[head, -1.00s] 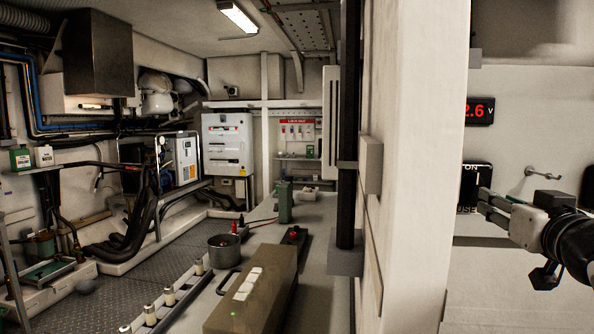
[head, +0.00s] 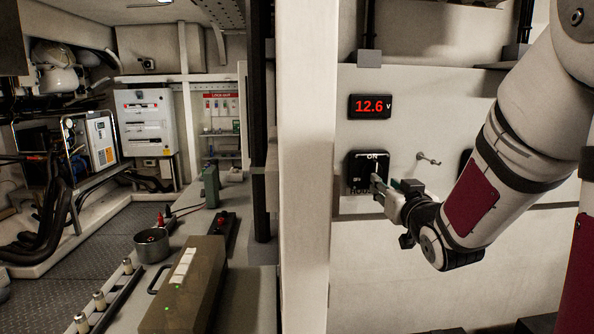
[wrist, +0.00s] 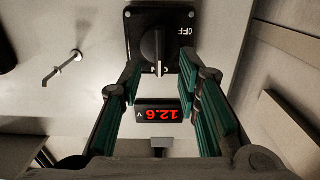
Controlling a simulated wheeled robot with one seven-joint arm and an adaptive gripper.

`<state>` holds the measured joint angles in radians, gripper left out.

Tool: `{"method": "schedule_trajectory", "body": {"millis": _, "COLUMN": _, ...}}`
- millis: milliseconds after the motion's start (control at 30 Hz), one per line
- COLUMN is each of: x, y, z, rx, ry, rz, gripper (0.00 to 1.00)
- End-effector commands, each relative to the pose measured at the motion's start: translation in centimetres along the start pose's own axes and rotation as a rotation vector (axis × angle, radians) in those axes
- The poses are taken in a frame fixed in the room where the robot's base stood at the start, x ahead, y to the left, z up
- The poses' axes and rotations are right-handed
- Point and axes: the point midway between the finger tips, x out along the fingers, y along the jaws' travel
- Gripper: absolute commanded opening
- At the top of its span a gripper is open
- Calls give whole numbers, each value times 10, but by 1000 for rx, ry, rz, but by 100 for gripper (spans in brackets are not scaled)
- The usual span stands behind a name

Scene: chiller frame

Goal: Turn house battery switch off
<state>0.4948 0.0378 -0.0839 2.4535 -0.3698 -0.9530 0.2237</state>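The house battery switch is a black square plate (head: 355,165) on the white wall, marked ON at the top in the head view. In the wrist view, which is upside down, the plate (wrist: 136,28) shows its rotary knob (wrist: 153,46), with OFF to the right. The knob's white line points at the ON mark. My gripper (head: 377,184) is in front of the plate and partly covers its lower right in the head view. In the wrist view my gripper (wrist: 158,72) is open, its green-padded fingers apart and empty, with the knob ahead between them. Contact cannot be told.
A red display (head: 370,106) reads 12.6 V above the switch. A metal hook (head: 428,158) sticks out of the wall to its right. A pale pillar (head: 305,200) stands to the left. Beyond it is a bench with a long box (head: 190,285).

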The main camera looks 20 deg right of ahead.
Motion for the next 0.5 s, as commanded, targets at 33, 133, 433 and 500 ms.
{"method": "schedule_trajectory", "body": {"millis": 33, "x": 11, "y": 0, "z": 0, "rx": 0, "ry": 1, "rz": 0, "gripper": 31}}
{"method": "schedule_trajectory", "body": {"millis": 133, "x": 30, "y": 0, "z": 0, "rx": -1, "ry": 0, "rz": -1, "gripper": 31}}
{"method": "schedule_trajectory", "body": {"millis": 433, "x": 65, "y": 0, "z": -1, "rx": -1, "ry": 1, "rz": 0, "gripper": 31}}
{"method": "schedule_trajectory", "body": {"millis": 500, "x": 68, "y": 0, "z": -1, "rx": -1, "ry": 1, "rz": 0, "gripper": 31}}
